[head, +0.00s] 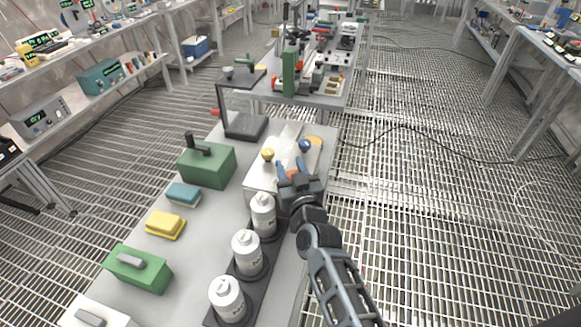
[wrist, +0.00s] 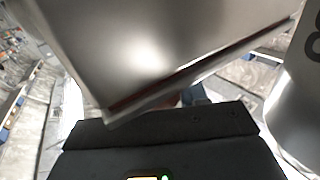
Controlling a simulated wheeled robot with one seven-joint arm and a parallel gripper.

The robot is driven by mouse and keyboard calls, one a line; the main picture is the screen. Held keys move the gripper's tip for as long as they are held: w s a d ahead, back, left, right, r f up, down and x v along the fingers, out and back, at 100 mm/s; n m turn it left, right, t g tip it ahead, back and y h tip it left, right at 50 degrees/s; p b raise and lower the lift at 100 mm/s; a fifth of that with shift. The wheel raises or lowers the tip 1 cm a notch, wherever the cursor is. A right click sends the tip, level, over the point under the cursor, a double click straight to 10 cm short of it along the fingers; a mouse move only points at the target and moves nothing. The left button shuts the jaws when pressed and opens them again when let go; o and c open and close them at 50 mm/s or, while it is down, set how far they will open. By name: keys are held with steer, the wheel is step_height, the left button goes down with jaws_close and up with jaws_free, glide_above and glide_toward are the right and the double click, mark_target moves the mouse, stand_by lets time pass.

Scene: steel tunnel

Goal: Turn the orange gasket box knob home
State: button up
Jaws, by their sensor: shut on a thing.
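My gripper (head: 292,169), with blue fingertips, is low over a pale box (head: 258,183) on the grey bench. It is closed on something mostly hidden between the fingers. A sliver of orange-brown (wrist: 173,102), which looks like the orange knob, shows past a metal surface in the wrist view, beside a blue fingertip (wrist: 195,95). How far the knob is turned cannot be seen. A tan knob (head: 267,154) stands left of the fingers and a blue knob (head: 305,145) stands just beyond them.
Several white bottles (head: 246,254) stand in a dark rack close to my gripper's left. Green boxes (head: 207,166), a teal block (head: 183,194) and a yellow block (head: 165,224) lie farther left. A dark stand (head: 244,124) is behind. The grated floor to the right is open.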

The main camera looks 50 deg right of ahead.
steer(key=o, duration=1)
steer(key=shift+c, duration=0.2)
steer(key=b+v, duration=0.2)
steer(key=v, duration=0.5)
steer(key=shift+s+a, duration=0.25)
steer(key=shift+s, duration=0.05)
